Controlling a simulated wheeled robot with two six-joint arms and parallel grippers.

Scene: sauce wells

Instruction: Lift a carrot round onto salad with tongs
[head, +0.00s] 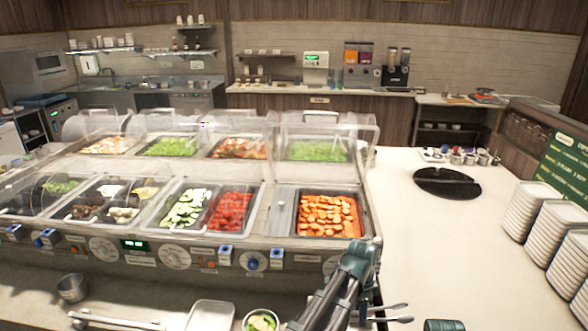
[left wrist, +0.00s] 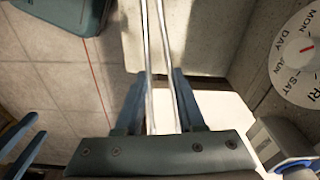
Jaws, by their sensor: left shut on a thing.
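My left gripper (left wrist: 158,95) is shut on the metal tongs (left wrist: 157,50), whose two long arms run up between the fingers in the left wrist view. In the head view the left gripper (head: 362,290) is low, in front of the food bar, and its fingers are mostly hidden by my arm. The two tong ends (head: 392,308) show to its right, apart and empty. The carrot rounds (head: 327,216) fill a well at the bar's right end, beyond the gripper. A bowl of green salad (head: 262,322) stands at the bottom edge, left of my arm, partly cut off.
Red pieces (head: 230,211) and cucumber (head: 188,208) fill neighbouring wells. A white tray (head: 210,316) and a metal cup (head: 72,288) are at the front. Plate stacks (head: 535,208) stand right. The white counter (head: 440,250) has free room.

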